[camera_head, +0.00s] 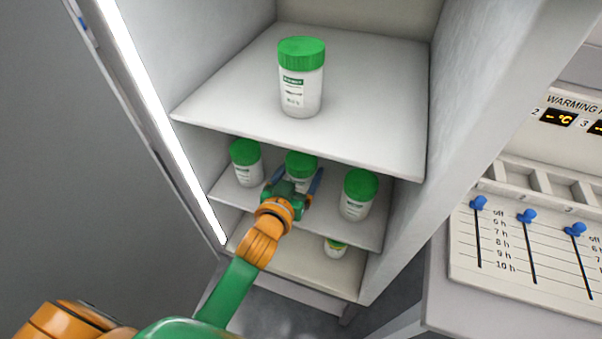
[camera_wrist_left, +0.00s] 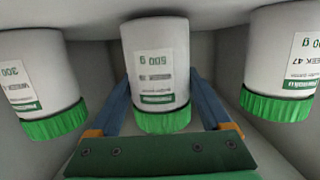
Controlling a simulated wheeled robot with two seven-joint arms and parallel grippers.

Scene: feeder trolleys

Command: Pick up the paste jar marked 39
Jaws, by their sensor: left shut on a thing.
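Three white paste jars with green lids stand on the middle shelf of the cabinet. My left gripper (camera_head: 297,177) is at the middle jar (camera_head: 300,164), with one blue finger on each side, shut on it. In the left wrist view, upside down, the gripper (camera_wrist_left: 160,84) has its fingers around the same jar (camera_wrist_left: 158,45). The left jar (camera_head: 246,167) and right jar (camera_head: 357,200) stand apart from the fingers. In the wrist view, the jar at right (camera_wrist_left: 285,60) reads WEEK 47. My right gripper is not in view.
Another green-lidded jar (camera_head: 301,88) stands on the upper shelf (camera_head: 372,95), above my left gripper. A small jar (camera_head: 335,248) is on the lowest shelf (camera_head: 300,262). Cabinet walls bound both sides. A panel with blue sliders (camera_head: 527,215) is at right.

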